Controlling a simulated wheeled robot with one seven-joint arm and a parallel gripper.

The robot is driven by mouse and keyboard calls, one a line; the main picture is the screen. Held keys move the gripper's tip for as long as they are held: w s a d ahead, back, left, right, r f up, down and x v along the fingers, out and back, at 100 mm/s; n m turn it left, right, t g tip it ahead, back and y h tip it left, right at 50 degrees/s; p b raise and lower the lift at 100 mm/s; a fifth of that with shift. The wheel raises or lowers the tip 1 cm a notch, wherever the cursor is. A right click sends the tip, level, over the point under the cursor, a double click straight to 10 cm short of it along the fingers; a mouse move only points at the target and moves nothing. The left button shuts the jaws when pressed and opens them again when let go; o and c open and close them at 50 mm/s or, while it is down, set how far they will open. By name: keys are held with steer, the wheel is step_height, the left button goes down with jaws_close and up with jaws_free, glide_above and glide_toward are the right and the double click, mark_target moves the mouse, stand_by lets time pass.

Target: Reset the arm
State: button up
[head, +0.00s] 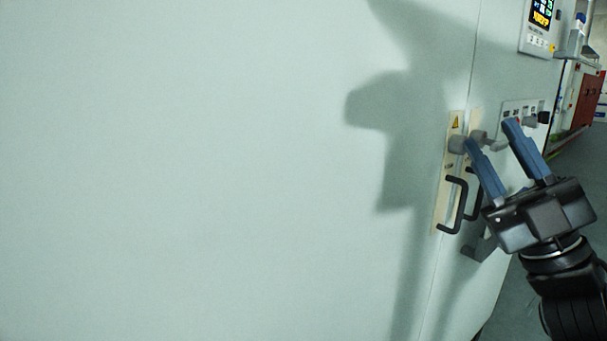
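My gripper (489,132) is at the right of the head view, on the end of my black arm. The fingers overlap a grey knob or latch (457,145) and the pale plate (441,208) in the picture. I cannot tell whether they touch anything. The rest of my arm runs out of view at the lower right.
A large pale cabinet (200,170) fills most of the view. Dark handles (453,207) stick out beside my gripper. A control panel with a display (541,14) is at the top right. Floor (575,200) and red equipment (589,98) show beyond the cabinet's right edge.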

steer(key=s+a+f+m+t+h, duration=0.1)
steer(key=s+f+m+h, duration=0.8)
steer(key=f, duration=0.2)
steer(key=s+a+f+m+t+h, duration=0.1)
steer(key=s+f+m+h, duration=0.85)
steer(key=f, duration=0.25)
steer(key=s+f+m+g, duration=0.1)
steer(key=s+f+g, duration=0.3)
steer(key=s, duration=0.6)
steer(key=s+f+m+g, duration=0.1)
steer(key=s+f+g, duration=0.2)
steer(key=s, duration=0.7)
steer(key=shift+s+d+f+g, duration=0.15)
steer(key=shift+d+f+g, duration=0.3)
steer(key=shift+g, duration=0.35)
